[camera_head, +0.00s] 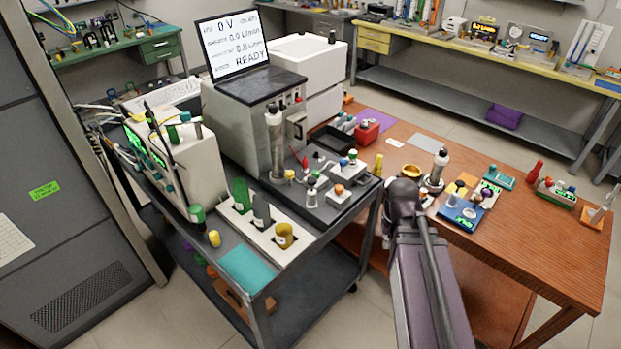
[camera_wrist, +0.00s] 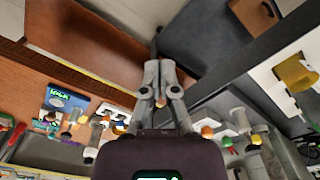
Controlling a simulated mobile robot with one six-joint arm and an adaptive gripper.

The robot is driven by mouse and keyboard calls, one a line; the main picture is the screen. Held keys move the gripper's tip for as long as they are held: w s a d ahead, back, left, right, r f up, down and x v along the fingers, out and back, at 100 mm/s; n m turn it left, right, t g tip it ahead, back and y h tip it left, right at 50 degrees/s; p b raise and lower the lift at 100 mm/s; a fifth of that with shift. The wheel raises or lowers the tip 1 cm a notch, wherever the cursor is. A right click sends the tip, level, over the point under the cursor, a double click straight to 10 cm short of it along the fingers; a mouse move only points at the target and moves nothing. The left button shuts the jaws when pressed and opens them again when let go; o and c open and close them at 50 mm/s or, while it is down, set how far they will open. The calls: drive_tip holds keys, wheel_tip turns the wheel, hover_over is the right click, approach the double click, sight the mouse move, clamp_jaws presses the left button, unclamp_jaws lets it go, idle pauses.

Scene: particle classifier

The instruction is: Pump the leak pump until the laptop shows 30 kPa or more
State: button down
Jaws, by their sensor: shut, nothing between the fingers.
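A blue unit with a small green display (camera_head: 462,214), possibly the leak pump, stands on the wooden table, right of my arm. It shows at the left of the wrist view (camera_wrist: 61,99), with unclear lettering. My gripper (camera_wrist: 160,68) is shut and empty, apart from that unit. In the head view my dark wrist hides the fingers.
The dark cart (camera_head: 318,248) holds a grey machine (camera_head: 243,115) and a white tube rack (camera_head: 268,232). The wooden table (camera_head: 545,243) carries several small units, a metal cylinder (camera_head: 437,168) and a brass bowl (camera_head: 411,170). Its front right is clear.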

drive_tip(key=w+a+r+n+p, duration=0.2)
drive_tip(key=w+a+r+n, duration=0.15)
drive_tip(key=w, duration=0.35)
drive_tip(key=w+a+r+n+p, duration=0.2)
drive_tip(key=w+a+p, duration=0.1)
drive_tip(key=w+a, duration=0.3)
drive_tip(key=n+y+p, duration=0.1)
drive_tip(key=n+p, duration=0.3)
drive_tip(key=n, duration=0.1)
approach(313, 179)
drive_tip(key=shift+s+f+t, duration=0.15)
drive_tip(key=shift+s+t, duration=0.15)
drive_tip(key=shift+f+b, duration=0.15)
drive_tip(key=shift+b, duration=0.25)
drive_tip(key=shift+w+a+f+b, duration=0.1)
drive_tip(key=shift+a+f+b, duration=0.05)
drive_tip(key=shift+f+b, duration=1.55)
drive_tip(key=shift+w+a+f+b, duration=0.1)
drive_tip(key=shift+a+f+b, duration=0.05)
drive_tip(key=shift+f+b, duration=1.55)
